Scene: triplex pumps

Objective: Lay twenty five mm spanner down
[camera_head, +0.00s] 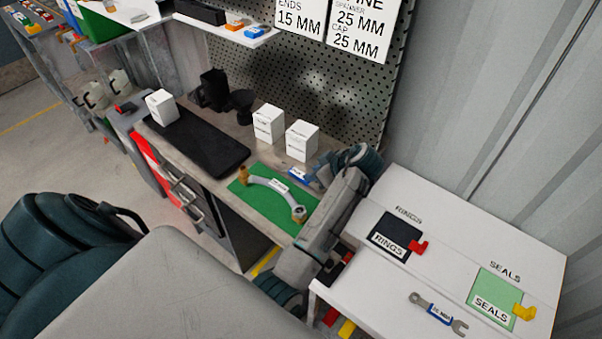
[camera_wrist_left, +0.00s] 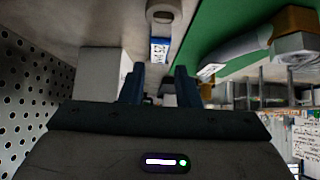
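A spanner with a blue label (camera_head: 298,174) lies on the bench, between the white boxes and the green mat (camera_head: 252,203). In the left wrist view its label (camera_wrist_left: 160,50) and grey ring end (camera_wrist_left: 164,12) show just beyond my fingertips; its other end is hidden. My left gripper (camera_wrist_left: 160,72) is open, its two dark fingers apart with a gap around the line of the spanner. In the head view my left gripper (camera_head: 316,171) is close beside the label, partly hidden by its own arm. My right gripper is not in view.
A curved grey hose (camera_head: 268,184) with brass ends lies on the green mat. White boxes (camera_head: 302,141) stand behind, against the pegboard (camera_head: 280,70). A black mat (camera_head: 200,143) is to the left. Another blue-labelled spanner (camera_head: 438,314) lies on the white table at right.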

